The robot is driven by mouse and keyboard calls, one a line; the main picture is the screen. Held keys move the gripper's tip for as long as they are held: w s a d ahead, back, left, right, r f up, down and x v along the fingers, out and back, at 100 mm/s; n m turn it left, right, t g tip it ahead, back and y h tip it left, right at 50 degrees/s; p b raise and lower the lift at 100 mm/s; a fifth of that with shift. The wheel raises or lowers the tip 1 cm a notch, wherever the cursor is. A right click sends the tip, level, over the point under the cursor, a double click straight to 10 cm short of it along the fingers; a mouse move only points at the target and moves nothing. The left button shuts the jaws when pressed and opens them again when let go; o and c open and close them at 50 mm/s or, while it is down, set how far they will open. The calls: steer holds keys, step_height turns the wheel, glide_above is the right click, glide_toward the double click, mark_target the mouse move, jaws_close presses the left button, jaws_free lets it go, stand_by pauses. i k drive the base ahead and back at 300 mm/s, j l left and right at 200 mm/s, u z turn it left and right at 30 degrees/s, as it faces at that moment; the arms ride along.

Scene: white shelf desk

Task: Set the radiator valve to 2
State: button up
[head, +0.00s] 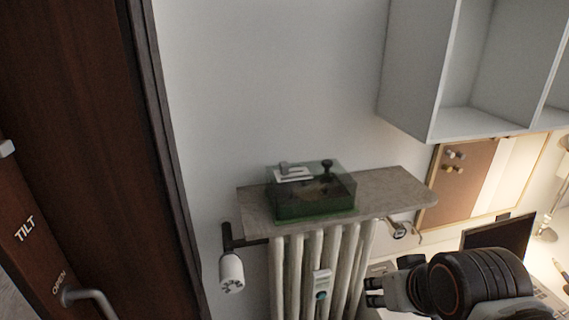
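The radiator valve (231,273) is a white cylindrical knob with dark marks on its lower end. It hangs from a dark pipe at the left end of the radiator (309,262). The marks are too small to read, so its setting cannot be told. My gripper (371,292) is at the lower right, in front of the desk side, with its dark fingertips pointing left. It is well to the right of the valve and apart from it. Nothing shows between its fingertips, but their spacing is unclear.
A stone-like shelf (400,190) tops the radiator and bears a green transparent box (315,205). A small device (321,284) hangs on the radiator's front. A brown door (75,130) with a handle (90,296) stands left. White wall shelves (410,75) and a dark screen (500,237) are right.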

mark_target(231, 276)
steer(key=k+l, duration=0.3)
steer(key=l, duration=0.15)
steer(key=l+u, duration=0.15)
steer(key=l, duration=0.75)
steer(key=k+j+u, duration=0.15)
steer(key=u, duration=0.15)
steer(key=i+l+z, duration=0.1)
steer(key=l+z, duration=0.15)
